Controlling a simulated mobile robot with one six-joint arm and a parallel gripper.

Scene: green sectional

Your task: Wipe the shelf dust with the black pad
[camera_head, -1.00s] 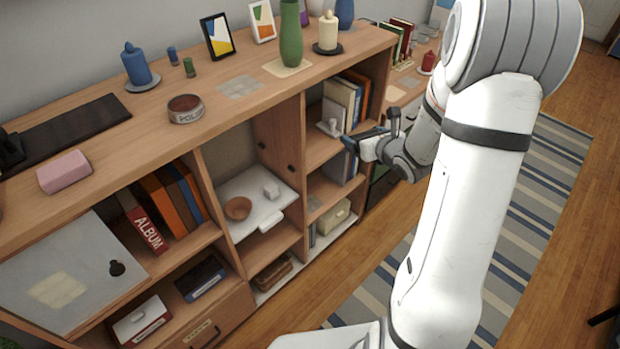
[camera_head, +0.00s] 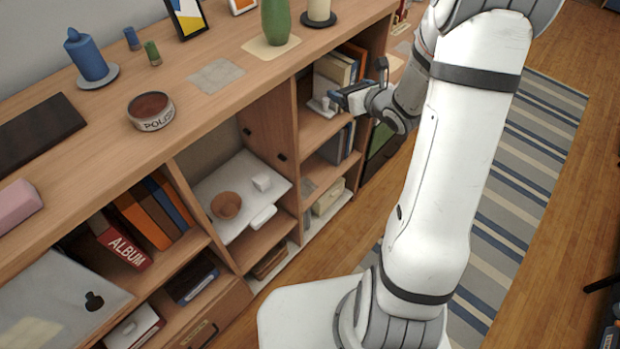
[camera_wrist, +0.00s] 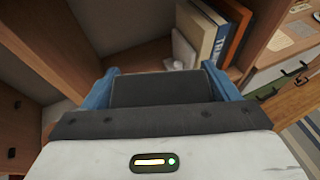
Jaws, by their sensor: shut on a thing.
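My gripper (camera_head: 345,96) is at the mouth of the upper right compartment of the wooden shelf unit (camera_head: 288,115), in front of its books. In the wrist view its blue fingers (camera_wrist: 165,85) are shut on the black pad (camera_wrist: 160,91), which spans the space between them. The pad is hard to make out in the head view. A flat grey patch, which looks like dust, lies on the unit's top (camera_head: 215,76). I cannot tell which is the shelf dust.
Upright books (camera_head: 333,70) and a small white object (camera_head: 321,106) stand inside the upper right compartment; the books also show in the wrist view (camera_wrist: 208,35). A green vase (camera_head: 275,22), a candle (camera_head: 318,10) and a polish tin (camera_head: 151,112) stand on top. Wooden side walls bound the compartment.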

